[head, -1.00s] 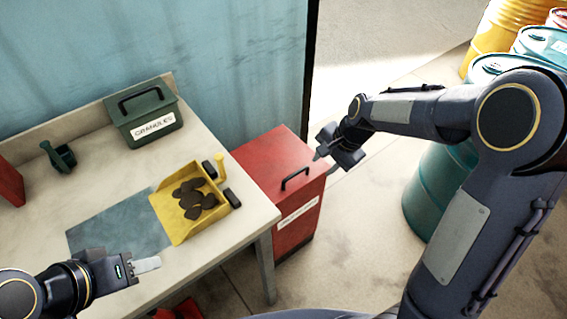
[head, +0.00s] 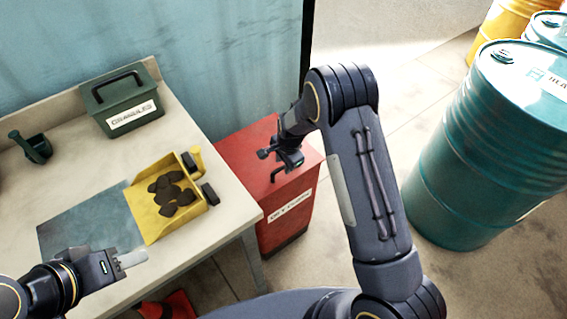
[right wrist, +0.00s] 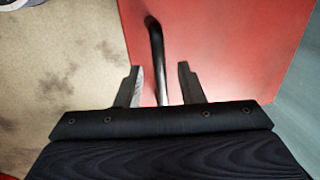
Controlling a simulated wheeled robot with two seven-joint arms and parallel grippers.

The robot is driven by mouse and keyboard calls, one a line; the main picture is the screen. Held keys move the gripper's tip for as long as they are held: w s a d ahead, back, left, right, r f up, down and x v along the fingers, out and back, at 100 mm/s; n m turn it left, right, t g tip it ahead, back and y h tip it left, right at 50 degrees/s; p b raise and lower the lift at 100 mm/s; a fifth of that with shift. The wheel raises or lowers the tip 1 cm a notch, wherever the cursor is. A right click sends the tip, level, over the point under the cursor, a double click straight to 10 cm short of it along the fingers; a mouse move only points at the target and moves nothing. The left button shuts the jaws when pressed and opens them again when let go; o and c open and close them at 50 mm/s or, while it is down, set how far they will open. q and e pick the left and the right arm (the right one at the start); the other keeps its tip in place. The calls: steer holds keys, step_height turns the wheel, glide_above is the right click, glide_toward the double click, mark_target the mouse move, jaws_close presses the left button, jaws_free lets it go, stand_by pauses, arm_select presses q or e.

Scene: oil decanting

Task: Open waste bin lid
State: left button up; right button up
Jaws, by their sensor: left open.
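The red waste bin (head: 288,212) stands on the floor to the right of the table, its lid (head: 240,143) closed. A dark bar handle (head: 275,176) on the lid is partly hidden by my right gripper (head: 282,160) in the head view. In the right wrist view the handle (right wrist: 156,50) runs between the two parted fingers of my right gripper (right wrist: 161,83), which is open and not closed on it. My left gripper (head: 131,260) is open and empty over the table's front edge.
A teal drum (head: 490,140) stands right of my right arm. Floor between bin and drum is clear.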

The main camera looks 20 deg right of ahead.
steer(key=shift+f, duration=0.3)
jaws_close()
steer(key=shift+r, duration=0.1)
